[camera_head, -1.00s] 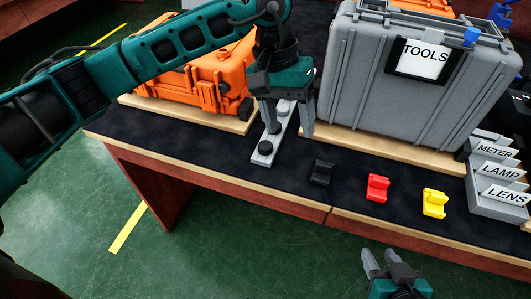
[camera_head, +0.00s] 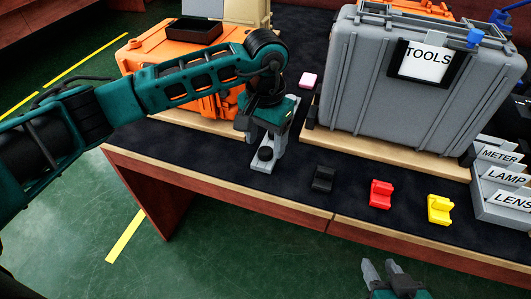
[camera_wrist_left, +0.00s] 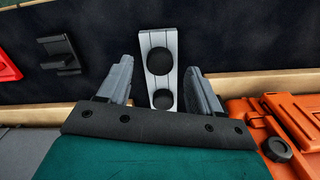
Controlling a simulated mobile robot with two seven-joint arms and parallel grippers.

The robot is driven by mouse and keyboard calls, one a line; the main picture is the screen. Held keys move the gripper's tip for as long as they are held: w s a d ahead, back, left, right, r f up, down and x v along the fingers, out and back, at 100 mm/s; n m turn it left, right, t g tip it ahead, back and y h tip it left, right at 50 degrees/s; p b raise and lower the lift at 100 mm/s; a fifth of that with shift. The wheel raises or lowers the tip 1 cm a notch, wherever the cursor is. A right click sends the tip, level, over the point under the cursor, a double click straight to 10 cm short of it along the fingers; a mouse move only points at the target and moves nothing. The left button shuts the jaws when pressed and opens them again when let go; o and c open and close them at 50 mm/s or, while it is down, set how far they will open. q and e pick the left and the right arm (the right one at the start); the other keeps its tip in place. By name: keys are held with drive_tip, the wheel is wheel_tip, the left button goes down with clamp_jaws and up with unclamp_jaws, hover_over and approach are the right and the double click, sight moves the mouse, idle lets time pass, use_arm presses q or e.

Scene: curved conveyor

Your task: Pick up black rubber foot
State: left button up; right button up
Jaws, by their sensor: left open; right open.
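Black round rubber feet sit on a light grey strip (camera_wrist_left: 145,38) that lies on the dark bench top. The wrist view shows one foot (camera_wrist_left: 159,61) farther up the strip and another foot (camera_wrist_left: 162,102) nearer the gripper's body. In the head view one foot (camera_head: 265,153) shows near the strip's front end; the rest of the strip is largely hidden by my gripper. My left gripper (camera_head: 264,147) is open above the strip, with its fingers on either side of it and nothing held. My right gripper (camera_head: 380,265) is open and empty, in front of the bench edge.
Black (camera_head: 323,179), red (camera_head: 381,194) and yellow (camera_head: 439,208) holders stand along the front edge. A grey TOOLS case (camera_head: 415,105) stands close right of the left gripper; an orange case (camera_head: 150,55) is behind its arm. A pink block (camera_head: 309,80) lies behind. Labelled bins (camera_head: 500,205) are at right.

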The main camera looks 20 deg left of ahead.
use_arm(q)
wheel_tip(320, 180, down, 2)
drive_tip(key=shift+f, duration=0.2)
drive_tip(key=c, duration=1.1)
drive_tip(key=shift+r, duration=0.1)
wheel_tip(320, 180, up, 19)
drive_tip(key=p, duration=0.2)
wheel_tip(320, 180, up, 4)
drive_tip(key=p, duration=0.3)
hover_over(266, 150)
drive_tip(key=shift+r+b, duration=0.2)
drive_tip(key=shift+b, duration=0.1)
